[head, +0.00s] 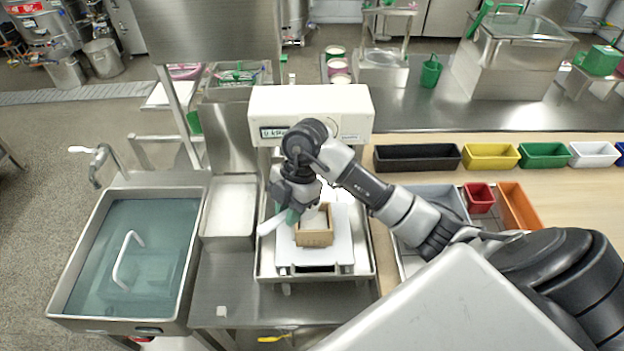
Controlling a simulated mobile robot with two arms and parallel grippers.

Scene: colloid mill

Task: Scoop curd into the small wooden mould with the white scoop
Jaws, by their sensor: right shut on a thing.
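The small wooden mould (315,239) stands upright on a white board (343,257) over a steel tray, below the white scale unit. My right gripper (294,208) is just left of and above the mould, pointing down. It is shut on the white scoop (270,225), whose pale end sticks out to the lower left; a green part shows by the fingers. The scoop's bowl is mostly hidden by my wrist, and I cannot tell whether it holds curd. The inside of the mould is partly covered, so its contents are unclear. My left gripper is out of view.
A water-filled steel sink (140,250) is on the left with a white handled thing in it. The white scale unit (350,113) stands close behind my wrist. Black (416,157), yellow (490,156) and green (544,155) bins line the wooden counter at right.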

